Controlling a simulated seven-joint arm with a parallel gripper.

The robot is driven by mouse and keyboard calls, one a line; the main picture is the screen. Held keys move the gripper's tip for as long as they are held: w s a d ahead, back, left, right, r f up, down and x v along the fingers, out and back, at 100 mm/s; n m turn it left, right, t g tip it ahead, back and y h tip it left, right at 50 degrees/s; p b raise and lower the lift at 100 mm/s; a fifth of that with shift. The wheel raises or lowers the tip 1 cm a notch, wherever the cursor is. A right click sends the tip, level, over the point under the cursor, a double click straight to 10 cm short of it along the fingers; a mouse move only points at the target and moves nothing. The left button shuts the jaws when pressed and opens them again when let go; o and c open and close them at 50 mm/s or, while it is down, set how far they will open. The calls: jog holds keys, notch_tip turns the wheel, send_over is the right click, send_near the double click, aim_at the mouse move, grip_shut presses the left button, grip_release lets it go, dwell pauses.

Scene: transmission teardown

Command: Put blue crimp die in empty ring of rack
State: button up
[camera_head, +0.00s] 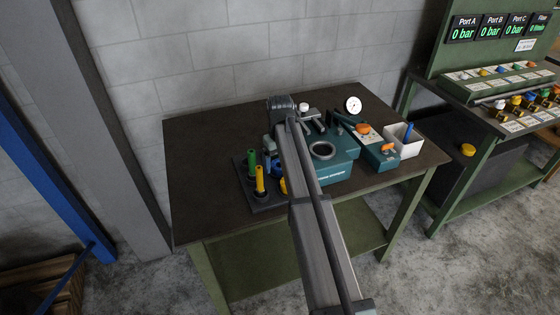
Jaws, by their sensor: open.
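A slim blue piece, likely the blue crimp die (408,132), stands tilted in a white bin (418,149) at the right of the table. The dark rack (266,204) is at the left, with a green die (252,162) and a yellow die (260,180) upright in it. A blue part (276,166) and a bit of yellow show beside my arm; I cannot tell whether that blue part is a ring or a die. My gripper (269,143) is over the rack's back side, apart from the bin, open, with its fingers mostly hidden by my arm.
A teal machine (338,166) with a round opening fills the table's middle. A teal tool with orange parts (376,150) lies between it and the bin. A gauge (353,104) stands behind. The table (205,150) is clear at the left. A green valve bench (480,150) stands right.

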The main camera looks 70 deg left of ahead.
notch_tip(320, 180, up, 12)
jog(key=shift+r, duration=0.15)
dwell(0.5)
dwell(0.4)
